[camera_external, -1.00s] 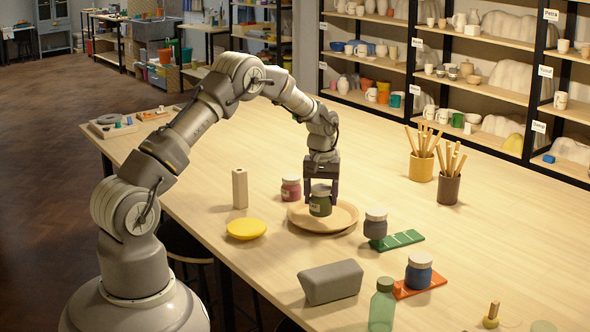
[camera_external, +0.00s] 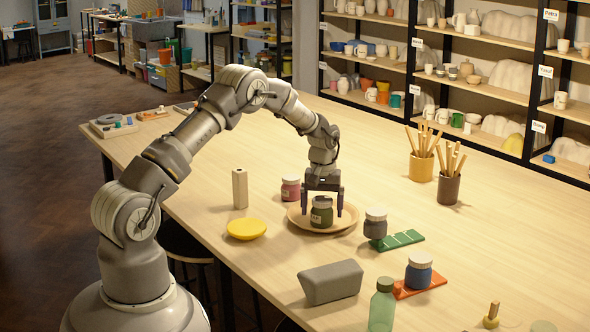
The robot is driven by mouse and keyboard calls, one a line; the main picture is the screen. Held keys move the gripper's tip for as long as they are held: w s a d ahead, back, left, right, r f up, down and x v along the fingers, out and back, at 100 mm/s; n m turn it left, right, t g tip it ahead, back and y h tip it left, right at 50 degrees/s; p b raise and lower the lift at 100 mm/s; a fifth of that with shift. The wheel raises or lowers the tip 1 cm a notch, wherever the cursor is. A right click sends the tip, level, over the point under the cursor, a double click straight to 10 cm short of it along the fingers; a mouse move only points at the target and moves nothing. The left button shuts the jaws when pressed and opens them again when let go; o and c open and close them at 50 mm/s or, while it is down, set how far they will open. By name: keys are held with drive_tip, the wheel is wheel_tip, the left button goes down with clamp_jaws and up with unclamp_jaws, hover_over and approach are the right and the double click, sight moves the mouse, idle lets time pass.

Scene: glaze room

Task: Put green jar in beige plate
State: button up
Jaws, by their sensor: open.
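The green jar (camera_external: 321,213) stands upright in the beige plate (camera_external: 347,229), a round shallow dish on the pale wooden table. My gripper (camera_external: 323,208) points down over the plate, its two dark fingers spread wide on either side of the jar. The fingers look apart from the jar, with a gap on each side. The gripper body is just above the jar's lid.
A red jar (camera_external: 291,188) stands close behind the plate, left of my gripper. A grey jar (camera_external: 375,224) stands to the right by a green tile (camera_external: 404,240). A yellow dish (camera_external: 246,229), beige block (camera_external: 240,188) and grey block (camera_external: 331,282) are nearby. The table's far middle is clear.

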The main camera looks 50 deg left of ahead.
drive_tip(key=d+r+m+t+p, duration=0.1)
drive_tip(key=d+r+m+t, duration=0.2)
drive_tip(key=r, duration=1.7)
drive_tip(key=d+r+m+t+p, duration=0.15)
drive_tip(key=r+t, duration=0.25)
drive_tip(key=r, duration=1.6)
drive_tip(key=s+d+r+m+t, duration=0.2)
drive_tip(key=s+r, duration=0.7)
drive_tip(key=r, duration=0.5)
drive_tip(key=s+d+r+m+t, duration=0.2)
drive_tip(key=s+d+r+t, duration=0.3)
drive_tip(key=s+r, duration=0.4)
wheel_tip(320, 180, up, 6)
drive_tip(key=shift+f+t, duration=0.2)
drive_tip(key=shift+t, duration=0.5)
drive_tip(key=shift+m, duration=0.25)
